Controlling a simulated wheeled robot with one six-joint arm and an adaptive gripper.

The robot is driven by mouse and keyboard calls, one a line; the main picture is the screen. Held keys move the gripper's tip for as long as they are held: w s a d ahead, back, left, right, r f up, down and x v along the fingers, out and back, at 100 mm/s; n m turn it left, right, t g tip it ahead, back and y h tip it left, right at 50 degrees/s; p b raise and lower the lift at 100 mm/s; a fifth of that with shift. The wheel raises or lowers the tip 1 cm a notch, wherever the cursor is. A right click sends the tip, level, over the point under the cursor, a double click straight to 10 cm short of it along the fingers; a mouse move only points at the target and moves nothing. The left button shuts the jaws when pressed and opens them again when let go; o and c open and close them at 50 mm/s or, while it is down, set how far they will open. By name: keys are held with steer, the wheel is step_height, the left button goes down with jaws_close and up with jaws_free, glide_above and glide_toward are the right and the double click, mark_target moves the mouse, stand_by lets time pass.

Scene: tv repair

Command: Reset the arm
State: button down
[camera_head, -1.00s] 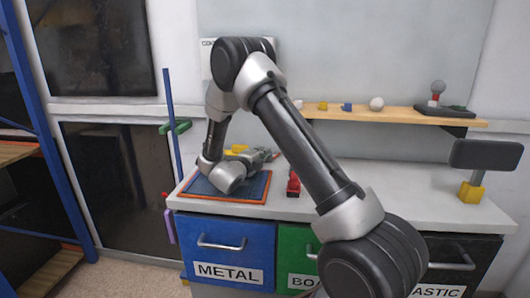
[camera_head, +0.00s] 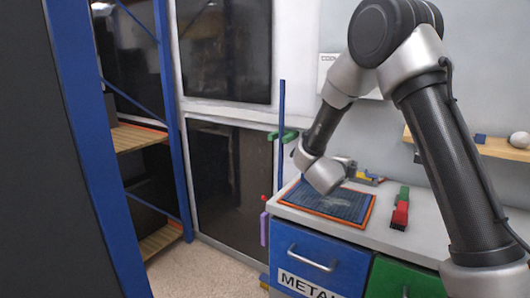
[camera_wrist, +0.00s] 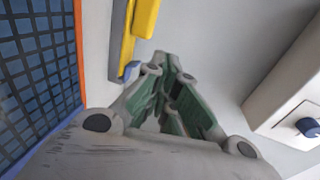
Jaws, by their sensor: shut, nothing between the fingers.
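My arm reaches over the white worktop, bent at the elbow. My gripper (camera_wrist: 172,62) shows in the wrist view, its grey fingers with green inner sides closed together and nothing between them. In the head view, the gripper is partly hidden behind my wrist, above the back right edge of the blue grid mat with an orange rim (camera_head: 312,207). That mat also shows at the left of the wrist view (camera_wrist: 40,60). A yellow and blue item (camera_wrist: 138,28) lies beside the fingers in the wrist view; I cannot tell whether they touch.
A red and green item (camera_head: 401,208) lies on the worktop right of the mat. Below are a blue METAL drawer (camera_head: 315,250) and a green drawer (camera_head: 395,278). A wooden shelf (camera_head: 490,146) is at right, a blue-framed rack (camera_head: 172,110) at left.

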step_height(320, 180, up, 7)
steer(key=a+n+y, duration=0.2)
steer(key=n+y, duration=0.3)
steer(key=n, duration=0.1)
steer(key=s+a+r+n+g+y, duration=0.1)
steer(key=s+r+n+y, duration=0.2)
steer(key=s+n, duration=0.15)
steer(key=s+a+r+n+y, duration=0.1)
steer(key=s+r+n+y, duration=0.25)
steer(key=s, duration=0.25)
steer(key=s+d+n+g, duration=0.2)
steer(key=s+d+n, duration=0.1)
steer(key=s, duration=0.7)
steer(key=s+d+f+n+g+h, duration=0.1)
steer(key=s+d+n+g, duration=0.1)
steer(key=s, duration=0.8)
steer(key=s+d+f+n+g+h, duration=0.1)
steer(key=s+d+n+g, duration=0.2)
steer(key=s+n, duration=0.3)
steer(key=s, duration=0.3)
steer(key=shift+s+d+f, duration=0.25)
steer(key=shift+s+d, duration=0.05)
steer(key=shift+s, duration=0.1)
